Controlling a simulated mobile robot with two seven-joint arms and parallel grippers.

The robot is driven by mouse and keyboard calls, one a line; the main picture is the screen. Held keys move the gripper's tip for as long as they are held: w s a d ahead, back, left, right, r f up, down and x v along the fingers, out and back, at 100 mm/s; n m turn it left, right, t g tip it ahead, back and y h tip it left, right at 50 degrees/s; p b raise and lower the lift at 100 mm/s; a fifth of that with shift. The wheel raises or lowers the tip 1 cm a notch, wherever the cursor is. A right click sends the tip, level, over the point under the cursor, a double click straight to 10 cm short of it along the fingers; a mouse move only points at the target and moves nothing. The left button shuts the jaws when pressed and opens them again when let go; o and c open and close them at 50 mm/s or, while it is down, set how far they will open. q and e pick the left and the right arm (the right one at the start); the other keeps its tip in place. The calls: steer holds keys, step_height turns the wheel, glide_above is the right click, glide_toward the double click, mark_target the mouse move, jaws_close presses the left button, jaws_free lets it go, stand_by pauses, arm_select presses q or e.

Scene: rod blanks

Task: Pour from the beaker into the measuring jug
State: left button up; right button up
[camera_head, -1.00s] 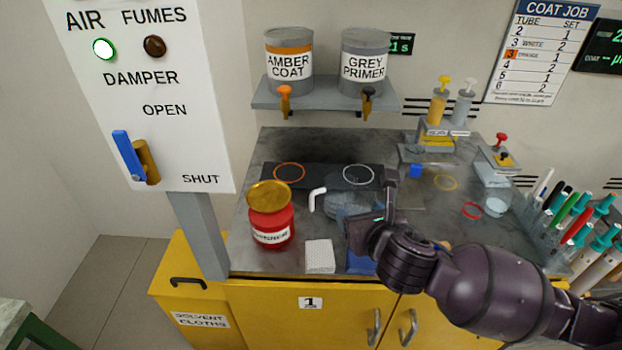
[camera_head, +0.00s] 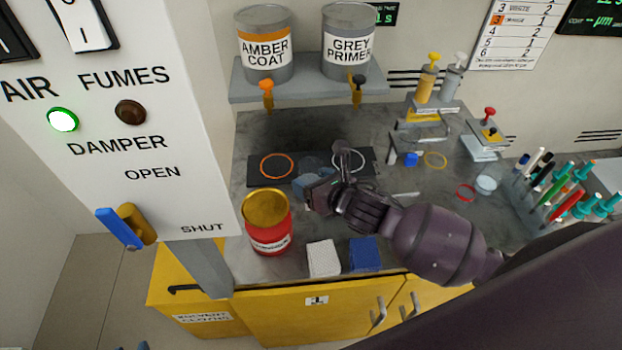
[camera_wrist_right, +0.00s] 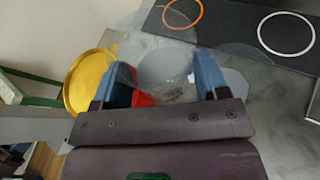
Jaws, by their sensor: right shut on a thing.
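My right gripper (camera_head: 328,193) is over the bench, just right of the red tin. It is shut on a clear vessel, which I take to be the beaker (camera_wrist_right: 166,68), between its blue fingers in the right wrist view. Bluish clear glass (camera_head: 308,178) shows beside the fingers in the head view, in front of the dark plate. Clear outlines overlap in the wrist view, so I cannot separate beaker from measuring jug there. The gripper hides part of the glass. I see no liquid flowing.
The red tin (camera_head: 268,228) with a gold lid stands close left of the gripper. A white block (camera_head: 323,258) and a blue block (camera_head: 364,254) lie at the front edge. A dark plate (camera_head: 318,165) with orange and white rings lies behind. Pen racks stand at right.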

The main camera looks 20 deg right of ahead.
steer(key=shift+d+m, duration=0.15)
steer(key=shift+m, duration=0.15)
steer(key=shift+w+d+r+m+y+b, duration=0.15)
steer(key=shift+d+m+y+b, duration=0.05)
steer(key=shift+m+y+b, duration=0.75)
steer(key=shift+d+r+m+y+b, duration=0.1)
steer(key=shift+d+m+y+b, duration=0.2)
steer(key=shift+m+b, duration=0.45)
steer(key=shift+w+d+m+y+b, duration=0.15)
steer(key=shift+m+y+b, duration=0.4)
steer(key=shift+b, duration=0.45)
steer(key=shift+d+m+y+b, duration=0.2)
steer(key=shift+m+y+b, duration=0.2)
steer(key=shift+m+b, duration=0.45)
steer(key=shift+r, duration=0.15)
steer(key=shift+d, duration=0.1)
steer(key=shift+m, duration=0.3)
